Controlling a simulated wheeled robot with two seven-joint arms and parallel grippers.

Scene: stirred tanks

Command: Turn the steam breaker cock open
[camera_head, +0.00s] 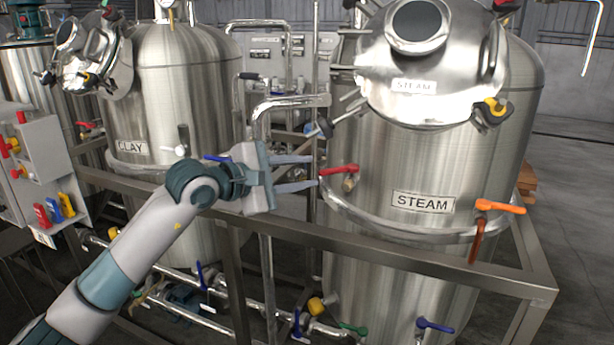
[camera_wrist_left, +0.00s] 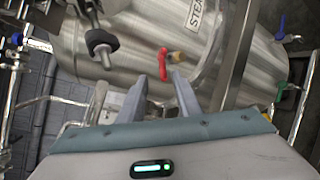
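The large steel tank labelled STEAM (camera_head: 435,160) stands at the right. A red-handled cock (camera_head: 338,170) with a brass body sits on its left side; its handle points left. An orange-handled cock (camera_head: 500,207) with a pipe below sits on its right side. No label tells which is the breaker cock. My left gripper (camera_head: 315,172) is open and empty, its fingers pointing right at the red handle's tip. In the left wrist view, the red handle (camera_wrist_left: 163,62) shows just ahead of and between the fingertips (camera_wrist_left: 159,77). I cannot tell if they touch. My right gripper is not in view.
A metal frame rail (camera_head: 400,258) runs before the tanks, below my left gripper. A bent steel pipe (camera_head: 290,102) rises just behind the gripper. The CLAY tank (camera_head: 175,90) stands left, and a grey control box (camera_head: 40,150) is at the far left.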

